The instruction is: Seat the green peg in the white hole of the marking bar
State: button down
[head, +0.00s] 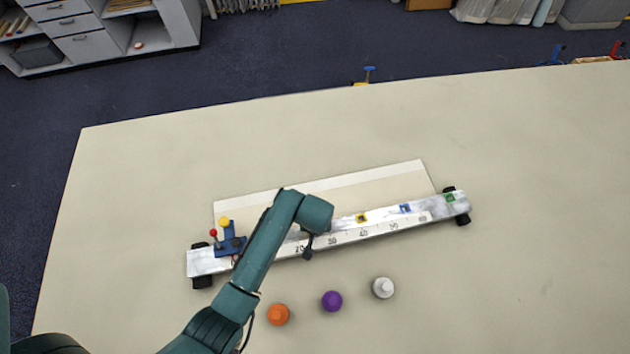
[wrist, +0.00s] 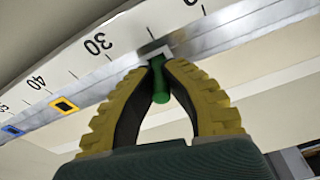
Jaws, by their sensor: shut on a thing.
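In the wrist view my gripper (wrist: 158,62) has its yellow ribbed fingers shut on the green peg (wrist: 161,85). The peg's far end is at the silvery marking bar (wrist: 215,37), over a white-edged mark (wrist: 146,49) below the scale. The fingers and peg partly cover this mark, so I cannot tell whether the peg is in the hole. In the head view the marking bar (head: 437,209) lies slanted across the table, and my arm hides the gripper and the peg. Yellow (head: 361,218), blue (head: 405,209) and green (head: 450,197) square marks show on the bar.
Orange (head: 278,314), purple (head: 332,301) and white (head: 383,288) objects stand in front of the bar. A blue fixture (head: 230,241) with red and yellow knobs sits at its left end. A pale board (head: 380,180) lies behind. The table's right side is clear.

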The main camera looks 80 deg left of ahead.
jog(key=shift+f, duration=0.15)
jog(key=c, duration=1.2)
grip_release()
notch_tip(320, 180, up, 12)
jog(key=d, duration=0.2)
